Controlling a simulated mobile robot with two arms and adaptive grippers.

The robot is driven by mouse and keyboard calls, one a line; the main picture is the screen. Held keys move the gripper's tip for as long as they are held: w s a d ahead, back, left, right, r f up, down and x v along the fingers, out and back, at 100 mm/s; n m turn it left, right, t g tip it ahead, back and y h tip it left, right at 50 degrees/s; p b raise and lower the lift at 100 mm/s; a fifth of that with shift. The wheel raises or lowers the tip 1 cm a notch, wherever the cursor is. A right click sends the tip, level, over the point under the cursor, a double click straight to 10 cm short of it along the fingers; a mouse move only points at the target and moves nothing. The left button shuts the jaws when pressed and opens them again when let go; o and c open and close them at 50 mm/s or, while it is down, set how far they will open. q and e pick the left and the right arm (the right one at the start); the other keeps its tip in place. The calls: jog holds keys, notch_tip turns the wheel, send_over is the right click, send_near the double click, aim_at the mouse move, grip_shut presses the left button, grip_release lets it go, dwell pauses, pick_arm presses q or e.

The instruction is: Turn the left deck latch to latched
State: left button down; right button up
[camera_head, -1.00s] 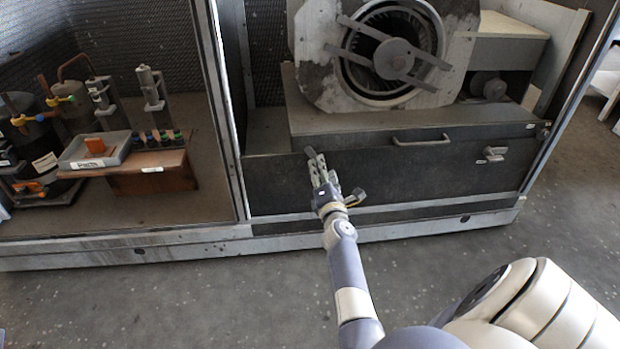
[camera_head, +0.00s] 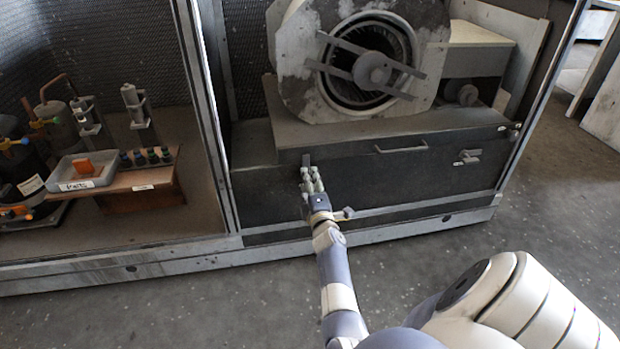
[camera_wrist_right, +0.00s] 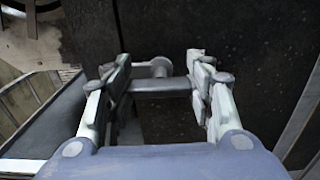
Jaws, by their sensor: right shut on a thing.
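The left deck latch (camera_head: 306,160) is at the upper left of the dark front panel below the blower, mostly hidden behind my right gripper (camera_head: 311,176). In the right wrist view, the latch's grey bar (camera_wrist_right: 160,87) lies crosswise between the two fingers of my right gripper (camera_wrist_right: 158,88), with a round pivot behind it. The gripper is shut on this bar. The right deck latch (camera_head: 468,157) is on the same panel, farther right. My left gripper is out of view.
The blower housing (camera_head: 300,75) stands on the deck above the panel. A handle (camera_head: 400,147) sits between the latches. A cabinet post (camera_head: 207,120) rises close on the left; beyond it are a labelled parts tray (camera_head: 100,179) and bottles. The floor in front is clear.

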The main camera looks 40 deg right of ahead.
dwell(0.3)
jog(key=o, duration=1.5)
jog(key=shift+o, duration=0.2)
jog(key=shift+s+a, duration=0.15)
jog(key=shift+s, duration=0.05)
jog(key=v, duration=0.7)
